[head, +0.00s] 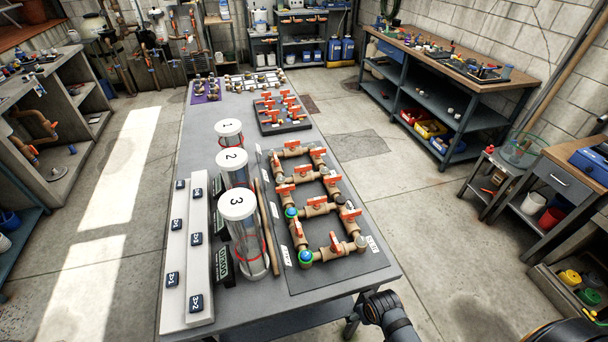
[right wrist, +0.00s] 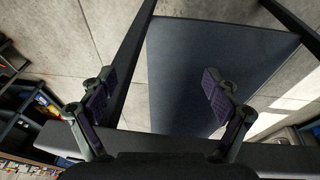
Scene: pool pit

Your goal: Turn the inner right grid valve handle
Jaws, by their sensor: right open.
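A pipe grid of tan fittings (head: 309,226) with several red-orange valve handles lies on a dark board (head: 348,259) near the table's front right. One handle (head: 336,241) is at the near rung, another (head: 316,202) at the middle rung, and another (head: 349,213) on the right side. I cannot tell for certain which is the inner right one. In the right wrist view my right gripper (right wrist: 157,92) is open and empty, its two dark fingers wide apart. No valve shows between them. In the head view my right arm is low, off the table's front right corner. My left gripper is not in view.
Left of the board stand three white-capped clear cylinders (head: 238,205) and a wooden stick (head: 268,228). White strips with dark labels (head: 196,238) lie further left. Another board of red handles (head: 280,112) is behind. The floor right of the table is clear.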

